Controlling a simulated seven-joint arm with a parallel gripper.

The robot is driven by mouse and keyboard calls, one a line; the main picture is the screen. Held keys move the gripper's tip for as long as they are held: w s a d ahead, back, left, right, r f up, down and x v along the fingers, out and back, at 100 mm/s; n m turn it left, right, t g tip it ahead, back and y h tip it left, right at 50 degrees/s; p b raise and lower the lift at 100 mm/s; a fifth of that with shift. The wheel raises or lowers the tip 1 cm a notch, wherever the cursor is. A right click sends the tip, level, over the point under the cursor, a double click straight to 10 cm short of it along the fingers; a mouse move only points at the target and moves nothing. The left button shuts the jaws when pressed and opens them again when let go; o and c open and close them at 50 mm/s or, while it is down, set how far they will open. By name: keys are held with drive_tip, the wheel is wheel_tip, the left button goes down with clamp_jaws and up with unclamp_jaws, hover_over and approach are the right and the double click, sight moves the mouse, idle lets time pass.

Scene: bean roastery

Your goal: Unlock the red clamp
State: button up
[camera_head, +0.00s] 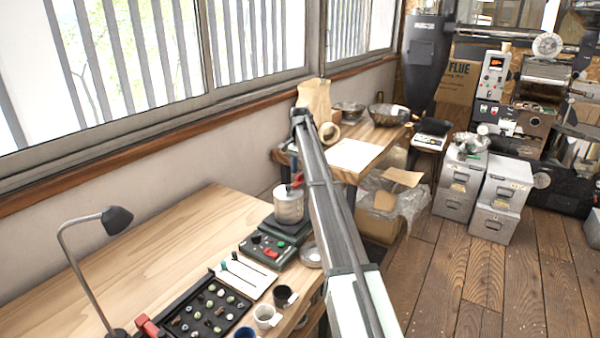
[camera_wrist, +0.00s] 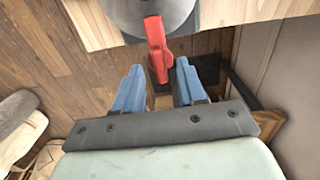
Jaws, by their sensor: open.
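The red clamp (camera_wrist: 156,45) shows in the wrist view as a red lever on the side of a grey metal canister (camera_wrist: 125,12). My gripper (camera_wrist: 159,67) is open, with two blue fingers. The lower end of the clamp appears between the fingertips, with gaps on both sides. I cannot tell whether it is at the same depth as the fingers. In the head view the canister (camera_head: 289,206) stands on a dark base on the wooden bench, with a small red part (camera_head: 296,182) near its top. My arm crosses in front and hides most of the gripper there.
A control box (camera_head: 268,251) with buttons stands in front of the canister. A black sample tray (camera_head: 240,311), a notebook (camera_head: 246,276), cups (camera_head: 285,297) and a desk lamp (camera_head: 116,219) share the bench (camera_head: 150,250). A window wall runs behind. The bench's back middle is clear.

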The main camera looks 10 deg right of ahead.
drive_tip(key=shift+f, duration=0.65)
clamp_jaws()
